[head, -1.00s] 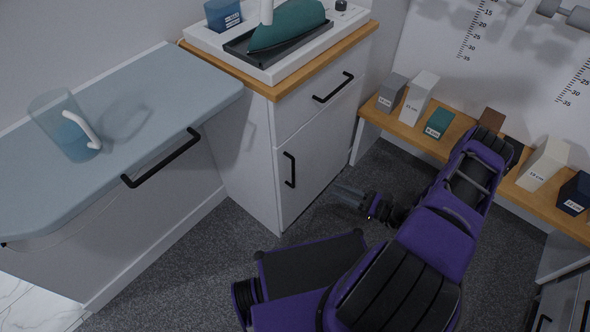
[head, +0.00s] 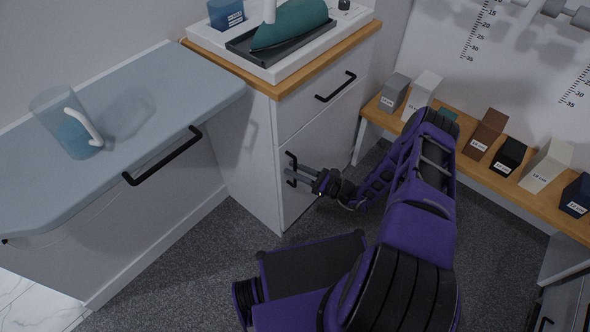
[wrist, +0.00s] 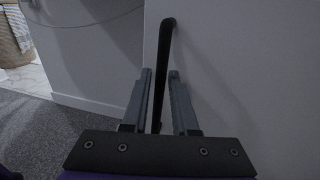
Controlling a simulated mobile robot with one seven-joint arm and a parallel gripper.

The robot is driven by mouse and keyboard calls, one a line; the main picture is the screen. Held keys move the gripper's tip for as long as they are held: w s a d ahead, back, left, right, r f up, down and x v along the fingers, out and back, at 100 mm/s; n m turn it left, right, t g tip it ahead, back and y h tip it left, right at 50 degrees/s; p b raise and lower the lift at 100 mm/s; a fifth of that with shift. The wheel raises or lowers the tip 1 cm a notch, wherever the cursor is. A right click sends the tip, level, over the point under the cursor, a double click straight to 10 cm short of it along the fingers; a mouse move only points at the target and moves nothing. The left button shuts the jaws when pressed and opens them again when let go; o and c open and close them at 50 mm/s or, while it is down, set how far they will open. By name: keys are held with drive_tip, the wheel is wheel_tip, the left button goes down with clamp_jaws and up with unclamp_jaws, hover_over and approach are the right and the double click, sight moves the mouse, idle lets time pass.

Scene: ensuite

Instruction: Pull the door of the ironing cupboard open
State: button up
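The ironing cupboard is the white cabinet with a wooden top (head: 284,90) in the head view. Its door (head: 322,148) is shut, below a drawer. The door has a black upright bar handle (head: 289,156). My gripper (head: 289,177) is at this handle, its fingers pointing to the door. In the wrist view the handle (wrist: 165,55) runs between the two fingers of my open gripper (wrist: 160,73), with a gap on each side. My fingers hide part of the handle in the head view.
A teal iron (head: 290,24) sits on the cabinet's tray. A low wooden shelf (head: 465,165) with several labelled blocks runs along the right. Carpet (head: 190,270) lies clear in front.

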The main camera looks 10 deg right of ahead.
drive_tip(key=shift+c, duration=0.4)
clamp_jaws()
idle(1.1)
